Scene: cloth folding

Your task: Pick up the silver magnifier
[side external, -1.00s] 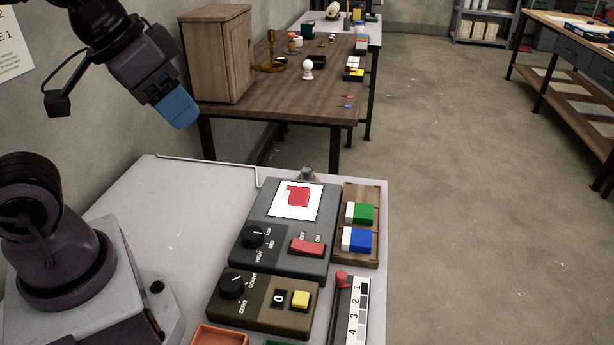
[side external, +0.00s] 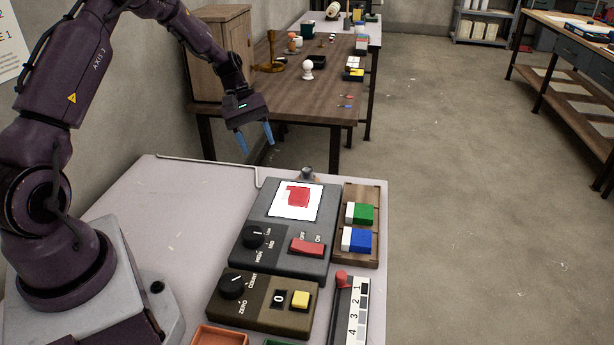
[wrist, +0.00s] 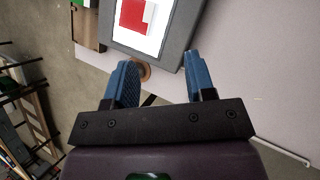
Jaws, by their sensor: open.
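I cannot make out a silver magnifier for certain. A small grey knob-like piece (side external: 307,172) on an orange-brown base stands at the far edge of the table, behind the grey device, and may be it. In the wrist view a round brown piece (wrist: 145,72) shows partly hidden behind the left finger. My gripper (side external: 257,146) hangs above the far edge of the table, left of the knob-like piece, fingers pointing down. It is open and empty. In the wrist view its two blue fingers (wrist: 160,75) stand apart.
The grey device (side external: 285,260) has a white panel (side external: 280,206) with a red shape. A wooden tray (side external: 348,191) holds green and blue blocks. A brown counter box (side external: 255,317) stands nearer. The table's left part (side external: 170,220) is clear. A wooden desk (side external: 235,108) stands behind.

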